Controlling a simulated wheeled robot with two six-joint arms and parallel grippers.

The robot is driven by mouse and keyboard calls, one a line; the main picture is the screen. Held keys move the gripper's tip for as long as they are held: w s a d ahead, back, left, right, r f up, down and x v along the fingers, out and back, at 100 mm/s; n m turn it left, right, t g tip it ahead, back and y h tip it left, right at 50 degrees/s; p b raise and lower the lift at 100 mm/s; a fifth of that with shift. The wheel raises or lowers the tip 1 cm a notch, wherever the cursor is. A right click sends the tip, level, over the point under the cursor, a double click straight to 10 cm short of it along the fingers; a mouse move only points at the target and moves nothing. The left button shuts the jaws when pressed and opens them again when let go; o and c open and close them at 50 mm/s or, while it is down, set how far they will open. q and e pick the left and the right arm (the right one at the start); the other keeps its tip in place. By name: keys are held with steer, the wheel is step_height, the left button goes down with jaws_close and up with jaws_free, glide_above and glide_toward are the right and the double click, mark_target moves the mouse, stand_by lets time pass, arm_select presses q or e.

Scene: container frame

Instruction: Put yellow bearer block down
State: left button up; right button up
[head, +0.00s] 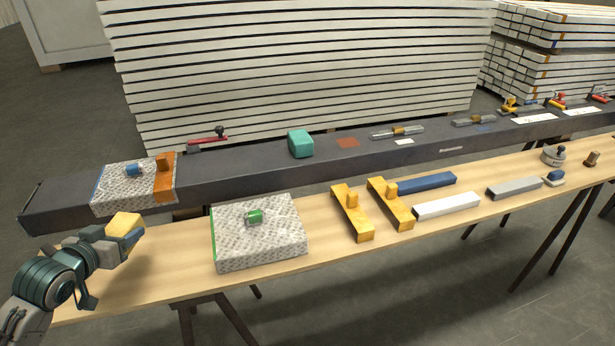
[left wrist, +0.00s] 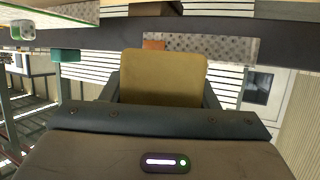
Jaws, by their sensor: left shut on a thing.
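The yellow bearer block (head: 124,225) is held in my left gripper (head: 115,235) at the left end of the wooden table, in the head view. The gripper is shut on it, and the block appears to be above the table top; I cannot tell how high. In the left wrist view the block (left wrist: 163,77) sits between the two dark fingers of my left gripper (left wrist: 163,95). My right gripper is not in view.
A patterned plate with a green handle (head: 258,235) lies right of the gripper. Two yellow brackets (head: 352,213) lie further right. A dark beam (head: 250,172) runs behind, carrying another patterned plate (head: 113,188) and a teal block (head: 300,144). The table (head: 160,285) is bare near its left front.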

mark_target(138, 268)
arm_select(q)
steer(key=shift+w+a+r, duration=0.2)
steer(key=shift+a+r, duration=0.15)
step_height(138, 268, down, 9)
steer(key=shift+f, duration=0.55)
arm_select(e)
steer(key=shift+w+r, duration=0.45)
arm_select(q)
steer(key=shift+f, duration=0.15)
steer(key=o, duration=1)
